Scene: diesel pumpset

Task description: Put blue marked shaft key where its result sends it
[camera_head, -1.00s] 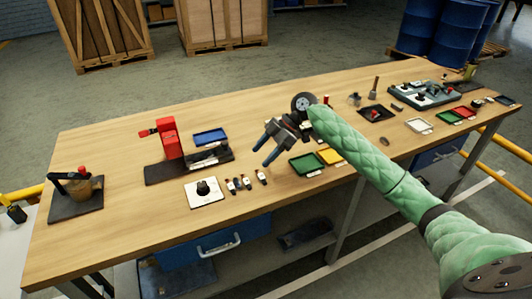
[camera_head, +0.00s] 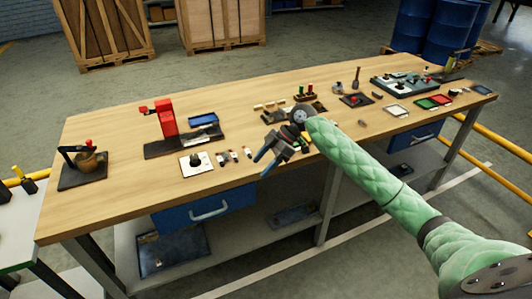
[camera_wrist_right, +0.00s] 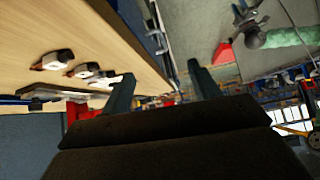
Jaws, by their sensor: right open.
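Several small light-and-dark parts, which look like the shaft keys (camera_head: 233,156), lie in a short row on the bench. I cannot tell which one bears a blue mark. They also show in the right wrist view as white-and-dark pieces (camera_wrist_right: 55,60) on the wood. My right gripper (camera_head: 262,167) is open and empty, just right of the row in the head view, near the bench's front edge. In the right wrist view its two fingers (camera_wrist_right: 162,88) stand apart with nothing between them. My left gripper is not in view.
A white plate with a black knob (camera_head: 197,162) sits left of the row. Behind it stand a red press (camera_head: 167,120) and a blue tray (camera_head: 203,119). Red and green trays (camera_head: 434,102) and a white tray (camera_head: 397,111) lie right. My right arm and gripper cover part of the bench.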

